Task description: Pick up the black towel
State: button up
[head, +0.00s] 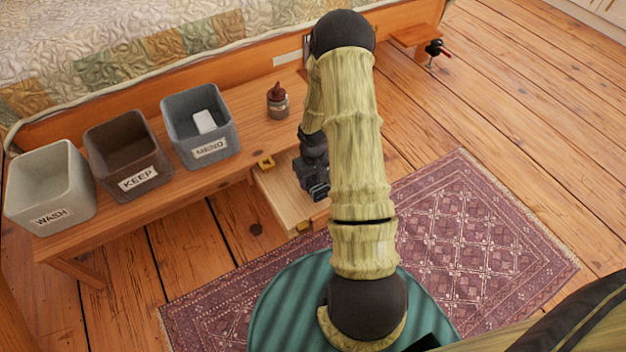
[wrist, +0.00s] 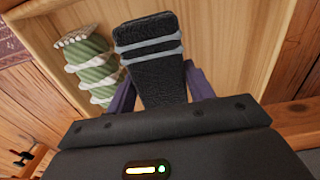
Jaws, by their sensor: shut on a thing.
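The black towel (wrist: 150,60) has grey stripes and shows in the wrist view, over a light wooden drawer or tray (wrist: 225,40). My gripper (wrist: 160,90) has one purple finger on each side of the towel and is shut on it. The towel's lower end is hidden behind the gripper body. In the head view my gripper (head: 318,190) points down at the wooden drawer (head: 280,198) beside the bench, and I cannot make out the towel there. I cannot tell whether the towel still touches the drawer floor.
A green and white striped roll (wrist: 90,68) lies left of the towel, close to a finger. Bins labelled WASH (head: 50,190), KEEP (head: 125,160) and MEND (head: 198,128) stand on the bench (head: 165,200). A small brown-topped bottle (head: 278,102) stands right of them.

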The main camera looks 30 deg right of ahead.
aim_at(313, 177)
notch_tip(313, 177, up, 7)
jog(key=p, duration=0.3)
jog(key=shift+f, duration=0.1)
